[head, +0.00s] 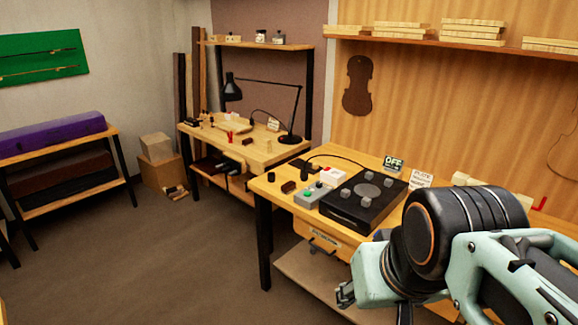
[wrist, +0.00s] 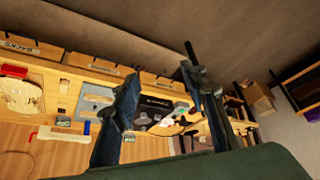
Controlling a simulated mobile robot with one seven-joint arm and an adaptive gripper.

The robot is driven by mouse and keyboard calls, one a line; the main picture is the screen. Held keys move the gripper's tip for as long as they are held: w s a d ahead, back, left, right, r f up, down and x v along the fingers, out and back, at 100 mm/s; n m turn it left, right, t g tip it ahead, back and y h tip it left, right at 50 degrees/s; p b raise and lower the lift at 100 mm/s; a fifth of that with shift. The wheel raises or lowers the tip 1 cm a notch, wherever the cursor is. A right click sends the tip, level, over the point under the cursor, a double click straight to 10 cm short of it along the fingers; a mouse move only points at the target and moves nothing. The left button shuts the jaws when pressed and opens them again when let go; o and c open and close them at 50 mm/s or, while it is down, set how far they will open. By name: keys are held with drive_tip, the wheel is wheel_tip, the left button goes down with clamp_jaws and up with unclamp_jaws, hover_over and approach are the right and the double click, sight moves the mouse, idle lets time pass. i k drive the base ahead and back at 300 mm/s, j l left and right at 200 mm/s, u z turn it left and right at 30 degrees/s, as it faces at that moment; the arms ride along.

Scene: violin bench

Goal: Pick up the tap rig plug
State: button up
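A black cable (head: 335,157) arches over the near bench and ends at a small dark piece (head: 304,173), which may be the tap rig plug; it is too small to be sure. The black rig box (head: 345,208) with pale round pads lies right of it. My gripper (head: 346,294) is low in front of the bench in the head view, mostly hidden by my arm. In the wrist view my gripper (wrist: 160,74) has its two fingers wide apart with nothing held between them. The bench shows tilted beyond the fingers, and I cannot make out the plug there.
A grey control box (head: 312,195) with coloured buttons, a dark brown block (head: 288,187) and a small black cylinder (head: 270,177) stand on the bench's left part. Open floor (head: 170,250) lies left of the bench.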

sight(305, 173)
drive_tip(key=i+z, duration=0.1)
drive_tip(key=z, duration=0.25)
drive_tip(key=j+z, duration=0.1)
drive_tip(key=z, duration=0.25)
drive_tip(key=i+j+z, duration=0.1)
drive_tip(key=z, duration=0.25)
drive_tip(key=i+j+z, duration=0.35)
drive_tip(key=j+z, duration=0.2)
drive_tip(key=j, duration=0.15)
drive_tip(key=i+j+z, duration=0.1)
drive_tip(key=j, duration=0.25)
drive_tip(key=i+j+z, duration=0.15)
drive_tip(key=j, duration=0.25)
drive_tip(key=i+j, duration=0.1)
drive_tip(key=j, duration=0.95)
drive_tip(key=i+j+z, duration=0.1)
drive_tip(key=j, duration=0.4)
drive_tip(key=i, duration=0.05)
